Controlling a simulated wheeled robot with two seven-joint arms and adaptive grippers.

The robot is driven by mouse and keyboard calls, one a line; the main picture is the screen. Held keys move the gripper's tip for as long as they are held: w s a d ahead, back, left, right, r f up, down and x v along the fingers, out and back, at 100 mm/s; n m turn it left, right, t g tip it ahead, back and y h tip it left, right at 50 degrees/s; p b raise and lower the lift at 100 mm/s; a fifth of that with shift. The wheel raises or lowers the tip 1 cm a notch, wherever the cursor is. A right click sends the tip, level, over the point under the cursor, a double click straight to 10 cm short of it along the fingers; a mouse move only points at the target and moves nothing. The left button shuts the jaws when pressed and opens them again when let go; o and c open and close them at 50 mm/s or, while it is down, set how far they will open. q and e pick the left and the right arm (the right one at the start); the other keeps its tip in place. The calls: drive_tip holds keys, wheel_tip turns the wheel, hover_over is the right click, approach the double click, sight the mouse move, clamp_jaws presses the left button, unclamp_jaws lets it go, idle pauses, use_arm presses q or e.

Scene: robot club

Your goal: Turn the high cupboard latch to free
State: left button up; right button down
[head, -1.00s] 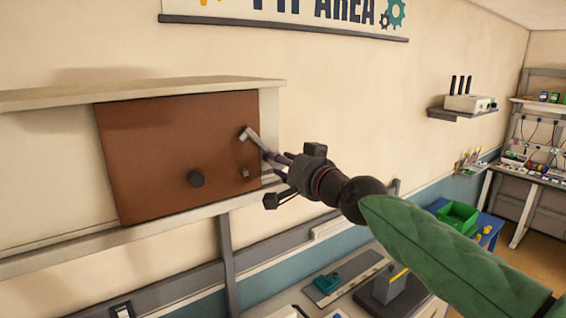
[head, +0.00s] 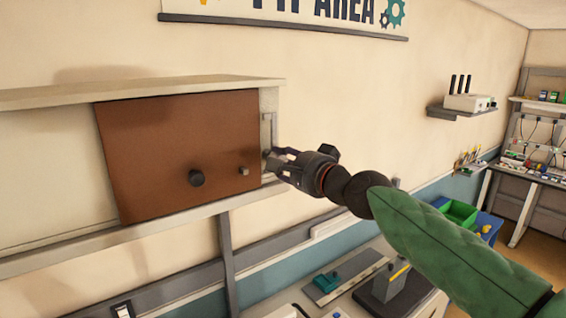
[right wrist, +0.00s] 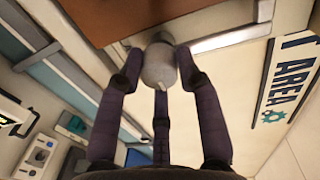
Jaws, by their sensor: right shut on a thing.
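The high cupboard (head: 262,98) has a brown door (head: 150,150), which is closed. The latch (head: 270,128) is a pale bar at the door's right edge. It stands about upright on the frame beside the door, clear of the door face. My right gripper (head: 271,158) is at the bar's lower end. In the right wrist view, my right gripper (right wrist: 160,66) is shut on the latch's grey rounded grip (right wrist: 159,68), and the pale bar (right wrist: 230,38) runs off to the right. My left gripper is not in view.
The door has a dark round knob (head: 196,178) and a small square stud (head: 243,170). A wall shelf (head: 462,112) with a white device is at the right. A bench with tools (head: 340,285) lies below. Open air surrounds my right arm.

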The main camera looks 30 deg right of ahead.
drive_tip(key=shift+s+d+r, duration=0.1)
drive_tip(key=shift+d+r, duration=0.05)
drive_tip(key=shift+r, duration=0.15)
drive_tip(key=c, duration=1.2)
unclamp_jaws()
drive_tip(key=o, duration=0.4)
drive_tip(key=shift+d+f, duration=0.1)
drive_tip(key=shift+f, duration=0.1)
drive_tip(key=s, duration=1.1)
drive_tip(key=shift+s+d+r, duration=0.4)
